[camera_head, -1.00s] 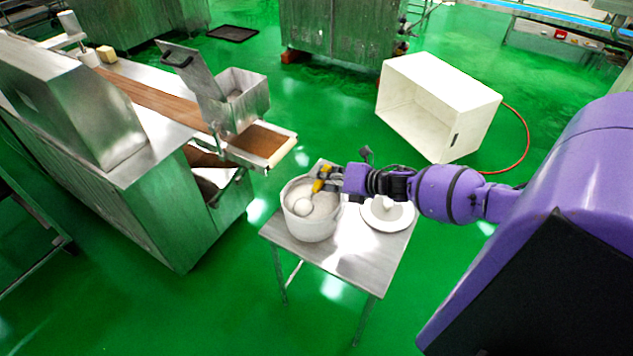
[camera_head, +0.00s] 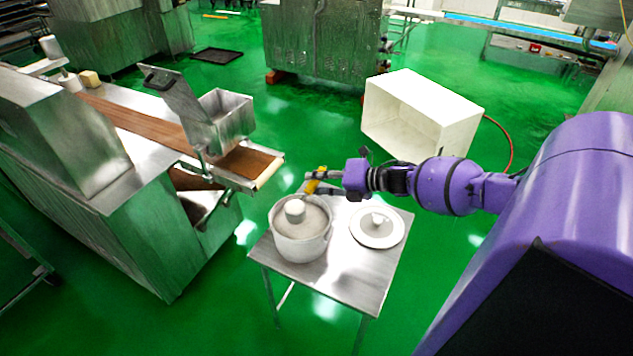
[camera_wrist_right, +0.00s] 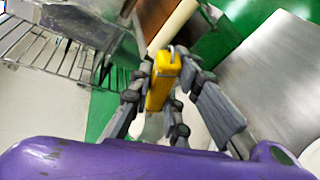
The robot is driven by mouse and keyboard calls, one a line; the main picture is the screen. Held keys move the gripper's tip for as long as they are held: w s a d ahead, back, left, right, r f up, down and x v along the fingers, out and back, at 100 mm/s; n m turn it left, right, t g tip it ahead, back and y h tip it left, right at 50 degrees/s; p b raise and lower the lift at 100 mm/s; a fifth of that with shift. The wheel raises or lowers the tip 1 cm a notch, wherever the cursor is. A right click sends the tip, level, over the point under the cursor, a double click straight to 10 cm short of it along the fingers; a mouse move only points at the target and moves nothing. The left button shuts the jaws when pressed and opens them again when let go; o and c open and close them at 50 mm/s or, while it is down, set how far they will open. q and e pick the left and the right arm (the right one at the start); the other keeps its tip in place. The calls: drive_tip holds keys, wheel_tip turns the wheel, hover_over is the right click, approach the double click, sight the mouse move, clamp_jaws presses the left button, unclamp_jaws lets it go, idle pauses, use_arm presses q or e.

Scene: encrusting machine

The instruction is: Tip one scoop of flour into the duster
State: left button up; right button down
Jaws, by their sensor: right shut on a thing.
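A white pot (camera_head: 301,248) of pale flour (camera_head: 312,219) stands on a small metal table. My right gripper (camera_head: 322,181) is shut on the yellow handle of a scoop (camera_head: 295,210), above the pot's back rim. The scoop's white cup shows over the flour; its contents cannot be made out. In the right wrist view the gripper's fingers (camera_wrist_right: 160,88) flank the yellow scoop handle (camera_wrist_right: 160,80). The duster appears to be the metal hopper (camera_head: 227,118) over the machine's belt, its lid (camera_head: 172,100) swung up. My left gripper is out of view.
A white pot lid (camera_head: 376,228) with a knob lies on the table (camera_head: 345,268), right of the pot. The machine (camera_head: 95,190) with its brown belt (camera_head: 135,122) stands left of it. A white open crate (camera_head: 425,115) is on the floor behind. Green floor separates machine and table.

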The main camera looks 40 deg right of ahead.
drive_tip(key=shift+w+d+r+p, duration=0.1)
drive_tip(key=shift+d+r+p, duration=0.05)
drive_tip(key=shift+r, duration=0.6)
drive_tip(key=shift+d+r+p, duration=0.15)
drive_tip(key=shift+r, duration=0.6)
